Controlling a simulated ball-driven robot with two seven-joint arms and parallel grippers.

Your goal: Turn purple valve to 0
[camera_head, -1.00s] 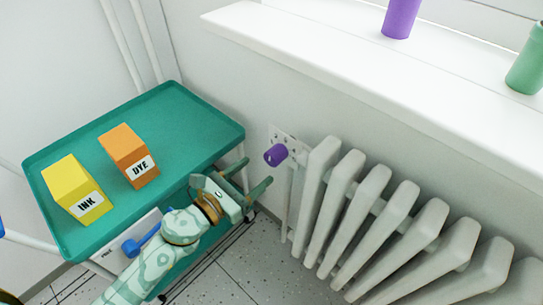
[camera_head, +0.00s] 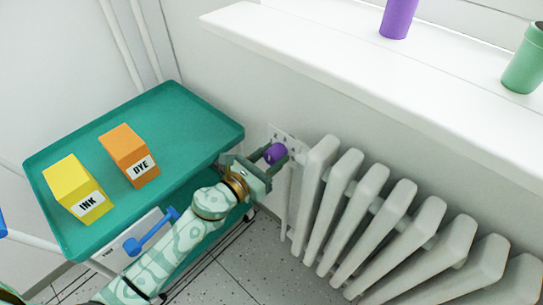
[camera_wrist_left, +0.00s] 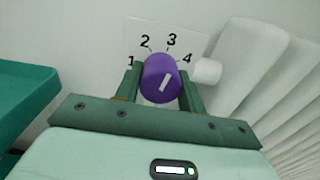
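The purple valve (camera_head: 275,153) sticks out from a white dial plate on the wall, left of the radiator. Numbers 1, 2, 3 and 4 show on the dial plate (camera_wrist_left: 157,35); no 0 is visible. My left gripper (camera_head: 270,158) has a finger on each side of the valve; the valve fills the gap, and the fingers look closed on it. It also shows in the left wrist view (camera_wrist_left: 161,88). My right gripper is not in view.
A white radiator (camera_head: 375,210) stands right of the valve, under a windowsill (camera_head: 350,80). A green tray cart (camera_head: 190,120) is on the left, with a yellow INK box (camera_head: 75,188) and an orange DYE box (camera_head: 128,155). My left arm passes along its front side.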

